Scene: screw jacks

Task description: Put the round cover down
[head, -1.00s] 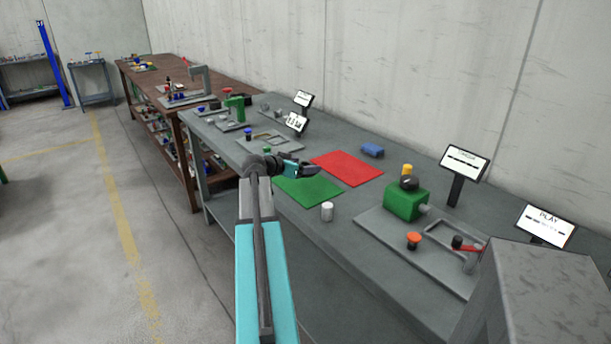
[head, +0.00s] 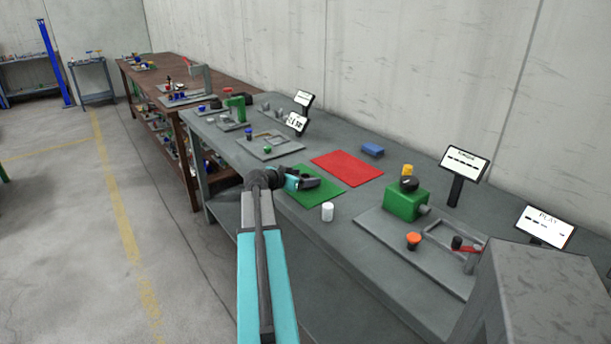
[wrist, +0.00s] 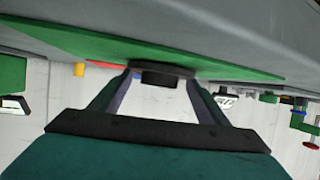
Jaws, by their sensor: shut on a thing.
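The round cover (wrist: 160,74) is a dark disc with a smaller block under it in the wrist view. My gripper (wrist: 158,84) is shut on it, one finger at each side. In the head view my gripper (head: 307,183) is over the green mat (head: 320,199), low over the bench. The cover is close to the mat; I cannot tell whether it touches. In the head view the cover is hard to tell from the dark fingers.
A green jack (head: 406,202) stands on a plate to the right. The red mat is clear.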

